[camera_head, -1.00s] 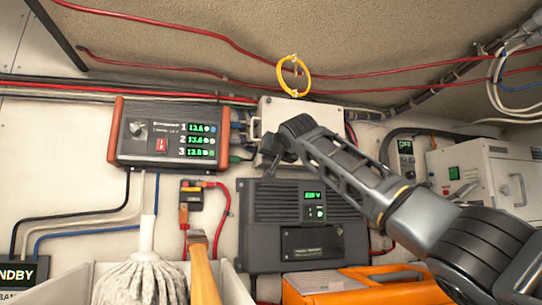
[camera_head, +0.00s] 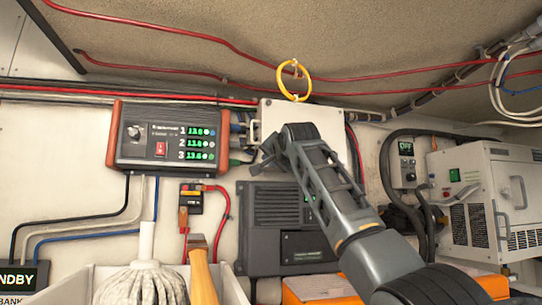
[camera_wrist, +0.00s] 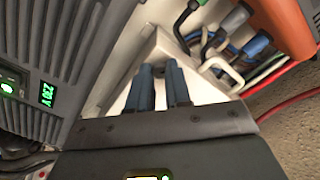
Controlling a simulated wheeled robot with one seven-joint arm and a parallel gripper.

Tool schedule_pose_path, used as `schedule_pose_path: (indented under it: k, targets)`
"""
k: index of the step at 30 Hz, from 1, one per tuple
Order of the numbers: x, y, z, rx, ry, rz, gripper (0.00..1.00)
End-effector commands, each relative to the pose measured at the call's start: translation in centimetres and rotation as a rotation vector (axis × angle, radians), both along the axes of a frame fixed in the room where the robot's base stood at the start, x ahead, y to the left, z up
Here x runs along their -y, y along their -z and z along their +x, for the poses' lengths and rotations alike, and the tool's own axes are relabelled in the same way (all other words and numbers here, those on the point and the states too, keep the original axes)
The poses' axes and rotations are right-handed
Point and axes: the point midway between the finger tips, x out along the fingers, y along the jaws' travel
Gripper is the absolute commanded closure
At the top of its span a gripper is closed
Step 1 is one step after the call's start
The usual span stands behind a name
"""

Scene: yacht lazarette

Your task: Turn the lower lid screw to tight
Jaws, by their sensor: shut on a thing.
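The white junction box (camera_head: 290,112) with its lid is on the wall, right of the orange-ended charger; in the wrist view its white face (camera_wrist: 125,88) lies beyond my fingers. My gripper (camera_head: 264,160) is at the box's lower left corner, the fingertips small and dark there. In the wrist view my gripper (camera_wrist: 161,85) shows two blue-grey fingers a little apart against the lid. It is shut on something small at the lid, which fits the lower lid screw. The screw itself is hidden by the fingers, and I cannot see its angle.
The charger (camera_head: 163,137) with numbered displays is left of the box. The dark inverter (camera_head: 262,212) is just below it, partly behind my arm. A yellow ring (camera_head: 294,80) hangs above the box. A mop (camera_head: 145,280) and wooden handle (camera_head: 202,272) stand in front.

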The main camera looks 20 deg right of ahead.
Motion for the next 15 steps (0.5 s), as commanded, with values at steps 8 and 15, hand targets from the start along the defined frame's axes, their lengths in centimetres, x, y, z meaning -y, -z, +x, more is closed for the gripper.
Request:
schedule_pose_path:
  k: [8, 15]
  targets:
    - [-0.10, -0.08, 0.06, -0.005, -0.001, 0.268, 1.00]
    - [-0.01, -0.09, 0.06, -0.004, 0.001, 0.496, 1.00]
